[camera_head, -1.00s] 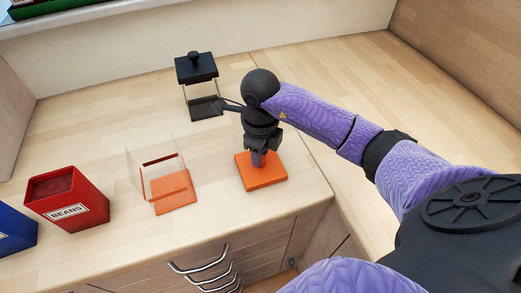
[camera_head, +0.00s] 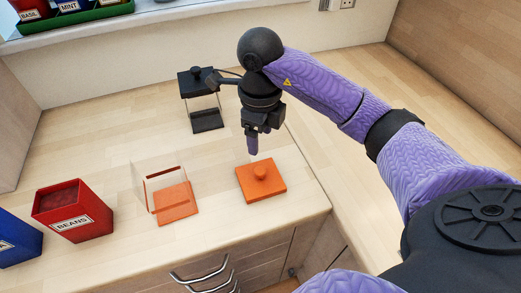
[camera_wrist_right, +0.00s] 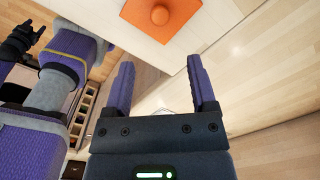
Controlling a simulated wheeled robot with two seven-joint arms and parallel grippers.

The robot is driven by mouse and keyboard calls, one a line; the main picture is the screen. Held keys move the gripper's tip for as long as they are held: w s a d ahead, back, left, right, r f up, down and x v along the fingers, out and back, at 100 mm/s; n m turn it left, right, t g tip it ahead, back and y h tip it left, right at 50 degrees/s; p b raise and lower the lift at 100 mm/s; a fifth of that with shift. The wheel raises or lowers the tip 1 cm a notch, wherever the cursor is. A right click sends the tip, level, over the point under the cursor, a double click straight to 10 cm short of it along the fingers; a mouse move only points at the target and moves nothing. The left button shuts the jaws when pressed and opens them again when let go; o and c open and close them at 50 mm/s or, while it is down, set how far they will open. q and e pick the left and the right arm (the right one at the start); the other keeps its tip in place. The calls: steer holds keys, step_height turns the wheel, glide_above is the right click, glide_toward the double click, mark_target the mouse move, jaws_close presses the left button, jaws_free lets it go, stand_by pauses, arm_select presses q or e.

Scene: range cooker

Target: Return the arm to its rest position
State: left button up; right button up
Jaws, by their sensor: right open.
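My right arm (camera_head: 320,85) reaches in from the right in the head view. Its right gripper (camera_head: 254,150) points down, open and empty, above and apart from the orange lid (camera_head: 249,190). The wrist view shows both purple fingers of the right gripper (camera_wrist_right: 161,62) spread, with nothing between them. The orange lid also shows there (camera_wrist_right: 183,28), lying on the counter with its round knob up. At the left of the wrist view is what looks like my left gripper (camera_wrist_right: 20,42), dark and small; its jaw state is unclear. It is outside the head view.
On the counter (camera_head: 100,125) stand a clear box with an orange base (camera_head: 178,207), a red BEANS canister (camera_head: 88,220), a blue canister (camera_head: 18,240) and a clear jar with a black lid (camera_head: 197,82). A green tray of spice tins (camera_head: 75,19) is on the sill. Drawers are below.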

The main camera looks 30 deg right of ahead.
step_height(320, 180, up, 2)
steer(key=shift+r, duration=0.1)
stand_by(0.4)
